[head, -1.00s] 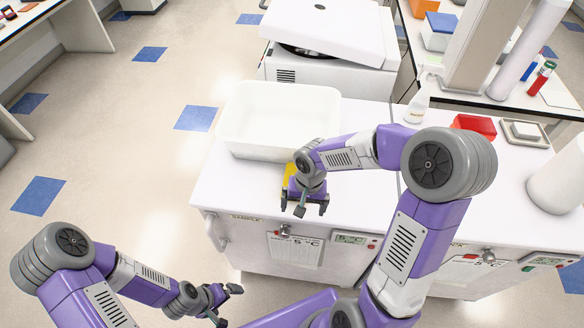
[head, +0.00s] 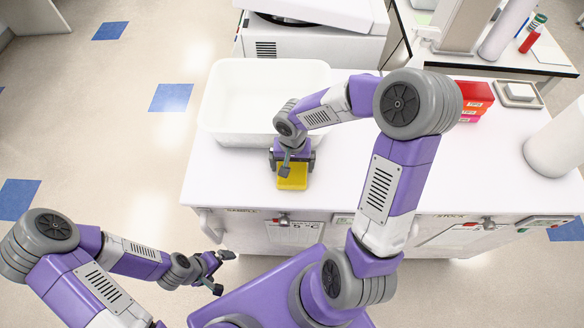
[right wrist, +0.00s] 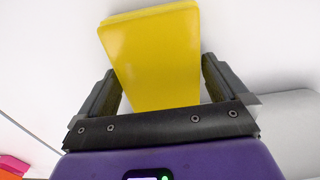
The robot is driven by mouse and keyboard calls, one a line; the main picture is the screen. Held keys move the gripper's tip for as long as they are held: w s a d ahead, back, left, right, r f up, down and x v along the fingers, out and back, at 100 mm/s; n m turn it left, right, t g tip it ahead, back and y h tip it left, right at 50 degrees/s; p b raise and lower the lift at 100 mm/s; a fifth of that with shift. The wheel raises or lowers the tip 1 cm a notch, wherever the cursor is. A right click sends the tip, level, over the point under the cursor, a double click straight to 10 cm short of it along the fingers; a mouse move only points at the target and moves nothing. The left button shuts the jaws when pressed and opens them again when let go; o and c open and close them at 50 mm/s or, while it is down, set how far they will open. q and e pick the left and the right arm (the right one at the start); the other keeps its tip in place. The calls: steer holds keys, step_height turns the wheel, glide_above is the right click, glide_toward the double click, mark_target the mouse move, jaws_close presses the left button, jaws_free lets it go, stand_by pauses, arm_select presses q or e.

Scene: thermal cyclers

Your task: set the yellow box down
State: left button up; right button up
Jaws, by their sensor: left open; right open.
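The yellow box (head: 293,179) shows on the white counter (head: 235,178), in front of the white tub (head: 222,134). It also shows in the right wrist view (right wrist: 152,55), reaching out past the fingers. My right gripper (head: 292,160) is open above the box's back part, with one finger on each side of it. In the right wrist view, a gap shows at the left finger; the right finger is very close to the box, and I cannot tell if it touches. My left gripper (head: 221,272) is open and empty, low in front of the counter.
Red boxes (head: 474,100) and a small scale-like device (head: 518,95) stand at the counter's right, near a white cylinder (head: 558,140). A white machine (head: 312,35) is behind the tub. The counter left of the yellow box is clear.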

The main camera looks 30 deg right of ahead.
steer(key=shift+s+f, duration=0.1)
steer(key=shift+f, duration=0.2)
steer(key=shift+r, duration=0.1)
steer(key=c, duration=0.8)
